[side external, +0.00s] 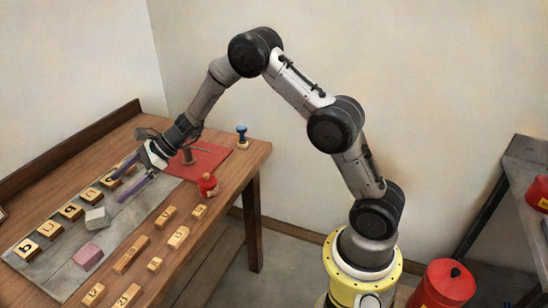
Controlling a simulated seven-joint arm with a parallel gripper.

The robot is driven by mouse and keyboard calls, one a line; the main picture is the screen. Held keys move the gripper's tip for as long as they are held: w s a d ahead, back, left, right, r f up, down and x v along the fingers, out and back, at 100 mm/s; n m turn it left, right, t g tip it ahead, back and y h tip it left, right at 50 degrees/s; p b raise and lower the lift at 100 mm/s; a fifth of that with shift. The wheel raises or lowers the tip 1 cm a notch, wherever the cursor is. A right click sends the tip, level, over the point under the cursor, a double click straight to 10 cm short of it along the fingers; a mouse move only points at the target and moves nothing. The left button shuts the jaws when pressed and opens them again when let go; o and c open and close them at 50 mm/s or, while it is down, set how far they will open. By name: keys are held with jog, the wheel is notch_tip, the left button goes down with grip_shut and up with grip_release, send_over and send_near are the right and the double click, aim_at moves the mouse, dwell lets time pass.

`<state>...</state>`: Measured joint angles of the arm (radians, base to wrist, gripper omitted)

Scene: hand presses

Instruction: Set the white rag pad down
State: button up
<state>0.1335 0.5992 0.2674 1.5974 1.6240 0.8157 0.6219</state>
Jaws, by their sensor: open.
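The white rag pad (96,218) is a small pale block lying on the grey slab (45,283) on the wooden table. It sits just beyond the tips of my gripper (117,186), down and to the left in the picture. My gripper's two purple fingers are spread wide with nothing between them. They point toward the pad and appear apart from it. How high the fingertips are above the slab is hard to tell.
A pink block (88,256) lies near the pad. A row of lettered tiles (71,211) runs along the slab's back. Numbered wooden blocks (131,255) lie in front. A red bottle (208,187), red mat (212,158) and blue-topped stamp (242,137) stand to the right.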

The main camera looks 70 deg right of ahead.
jog(key=s+a+r+n+g+h, duration=0.1)
jog(key=s+r+n+g, duration=0.1)
jog(key=s+r+n, duration=0.65)
jog(key=s+a+r+n+g+h, duration=0.1)
jog(key=s+r+n, duration=0.4)
jog(key=s, duration=0.7)
jog(key=s+d+n+h, duration=0.3)
jog(key=s+d+n, duration=0.2)
jog(key=s, duration=0.6)
jog(key=s+d+n+t+h, duration=0.1)
jog(key=s+d+n+h, duration=0.3)
jog(key=s, duration=0.6)
jog(key=shift+s+d+r+n, duration=0.35)
jog(key=shift+d+n, duration=0.3)
